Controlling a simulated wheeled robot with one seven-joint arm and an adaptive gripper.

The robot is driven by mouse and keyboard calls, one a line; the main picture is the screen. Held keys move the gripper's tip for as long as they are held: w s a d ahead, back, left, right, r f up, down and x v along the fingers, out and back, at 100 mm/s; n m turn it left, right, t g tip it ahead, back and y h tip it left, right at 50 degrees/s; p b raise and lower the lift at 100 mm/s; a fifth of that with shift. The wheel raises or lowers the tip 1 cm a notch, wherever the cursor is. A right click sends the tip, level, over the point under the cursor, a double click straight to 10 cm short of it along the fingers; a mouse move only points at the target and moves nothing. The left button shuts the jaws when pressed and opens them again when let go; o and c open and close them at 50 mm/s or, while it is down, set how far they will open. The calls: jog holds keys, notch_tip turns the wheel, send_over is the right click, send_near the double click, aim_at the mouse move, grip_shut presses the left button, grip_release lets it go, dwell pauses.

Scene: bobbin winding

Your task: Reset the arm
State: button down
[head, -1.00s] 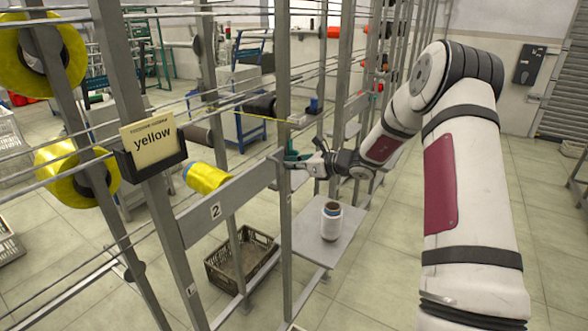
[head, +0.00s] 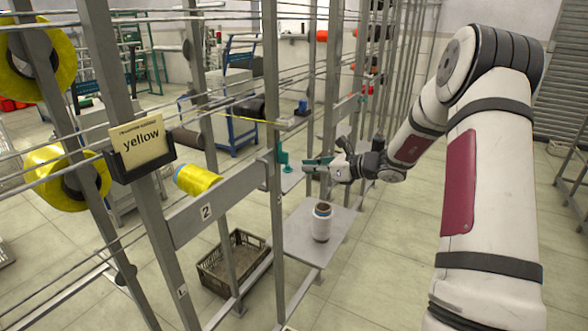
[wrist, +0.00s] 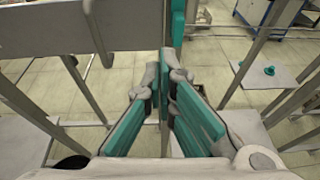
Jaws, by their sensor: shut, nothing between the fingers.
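My gripper (head: 318,164) is shut and empty, with teal finger pads. It hangs in the air above the small grey shelf, just right of a rack post (head: 273,120). A teal part (head: 282,157) sits at that post, left of my fingertips and apart from them. In the wrist view my fingers (wrist: 165,90) reach toward a grey post and a teal upright piece (wrist: 178,22). My arm extends from the right side of the head view, bent at the elbow.
A yellow spool (head: 197,180) lies on the rack's left side, near a "yellow" sign (head: 141,146). A dark crate (head: 215,272) is on the floor. Floor right of the shelf is clear.

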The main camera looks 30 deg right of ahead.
jog(key=shift+v, duration=1.75)
jog(key=s+a+r+n+g, duration=0.45)
jog(key=s+a+n, duration=0.35)
jog(key=a, duration=0.3)
jog(key=s+a+r+n+g, duration=0.3)
jog(key=s+a+r+n, duration=0.2)
jog(key=s+a+n, duration=0.4)
jog(key=s+r+n+h, duration=0.2)
jog(key=s+n+h, duration=0.5)
jog(key=s+n, duration=0.5)
jog(key=s, duration=0.6)
jog(key=shift+s+a+r+n, duration=0.35)
jog(key=shift+a+r+n, duration=0.05)
